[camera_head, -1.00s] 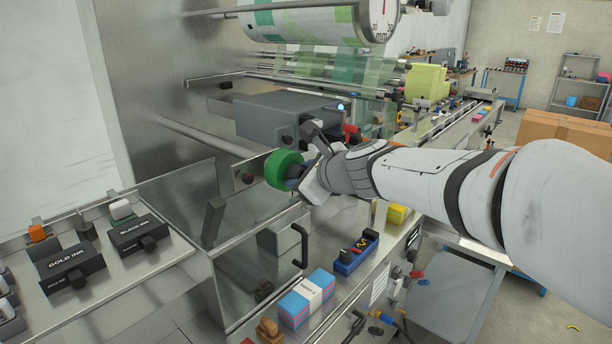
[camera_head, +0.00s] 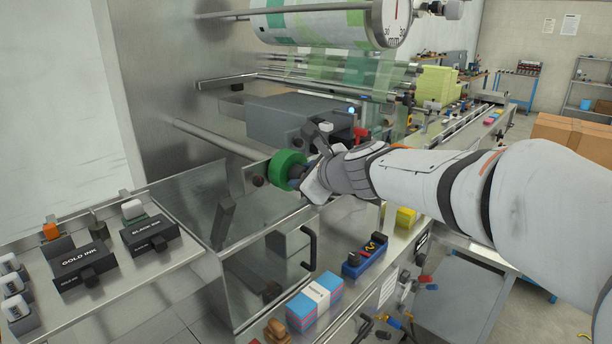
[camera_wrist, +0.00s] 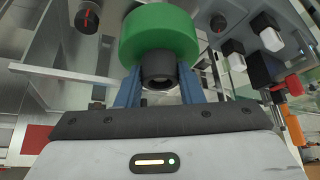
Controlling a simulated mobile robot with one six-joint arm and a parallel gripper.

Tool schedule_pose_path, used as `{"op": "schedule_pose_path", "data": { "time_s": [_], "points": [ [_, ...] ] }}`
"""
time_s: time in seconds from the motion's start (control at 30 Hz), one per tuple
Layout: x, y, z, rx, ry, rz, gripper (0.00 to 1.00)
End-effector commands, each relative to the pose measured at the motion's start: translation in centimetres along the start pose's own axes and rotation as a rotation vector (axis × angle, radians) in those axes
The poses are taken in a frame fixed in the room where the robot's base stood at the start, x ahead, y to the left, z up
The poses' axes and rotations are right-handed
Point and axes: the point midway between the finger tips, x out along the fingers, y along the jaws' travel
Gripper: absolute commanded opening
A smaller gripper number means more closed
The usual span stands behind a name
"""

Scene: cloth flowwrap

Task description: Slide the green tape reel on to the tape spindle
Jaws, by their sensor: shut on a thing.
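The green tape reel (camera_head: 286,169) is a thick green ring, held in the air in front of the printing machine. My gripper (camera_head: 303,175) is shut on the reel's dark core (camera_wrist: 158,66); its blue fingers sit on both sides of that core in the wrist view. The green ring (camera_wrist: 160,32) is beyond the fingertips, its axis roughly along the gripper. A horizontal steel rod (camera_head: 215,138) reaches out of the machine wall, with its near end close to the reel. I cannot tell whether this rod is the tape spindle, nor whether the reel touches anything; the reel's far side is hidden.
A grey box unit (camera_head: 290,118) is just above and behind the reel. A steel bracket plate (camera_head: 248,180) with a dark knob is close to its left. Below are a clear guard with a black handle (camera_head: 309,247) and a bench holding a pink-blue block (camera_head: 314,301).

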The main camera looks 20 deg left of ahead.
Motion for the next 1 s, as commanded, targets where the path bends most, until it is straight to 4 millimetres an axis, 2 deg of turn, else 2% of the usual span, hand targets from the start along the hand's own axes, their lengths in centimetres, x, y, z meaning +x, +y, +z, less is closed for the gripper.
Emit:
{"op": "schedule_pose_path", "data": {
  "time_s": [0.5,0.53,0.8,1.0],
  "points": [
    [0.12,-0.01,0.11,0.000,-0.001,0.000,0.12],
    [0.11,-0.01,0.10,0.000,-0.001,0.000,0.37],
    [0.10,0.00,0.08,0.000,0.000,0.000,0.59],
    [0.11,0.02,0.03,0.000,0.000,0.001,0.60]
  ]
}}
